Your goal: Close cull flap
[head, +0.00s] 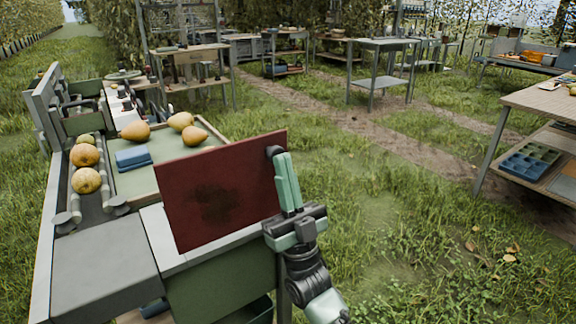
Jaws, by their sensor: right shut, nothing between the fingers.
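The cull flap looks to be the dark red panel (222,190) with a darker stain. It stands tilted up at the right side of the sorting bench (105,262). A dark round knob (274,152) sits at its upper right corner. My right gripper (279,160) is shut, with pale green fingers pointing up at the panel's right edge, beside the knob. Whether the fingertips touch the knob or panel I cannot tell. What lies behind the panel is hidden. My left gripper is not in view.
Several pears (180,121) and a folded blue cloth (132,158) lie on the bench's tray. Round fruits (86,181) sit in a channel at left. A wooden table (545,98) stands at right, with a blue tray (528,160) below. Grass between is clear.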

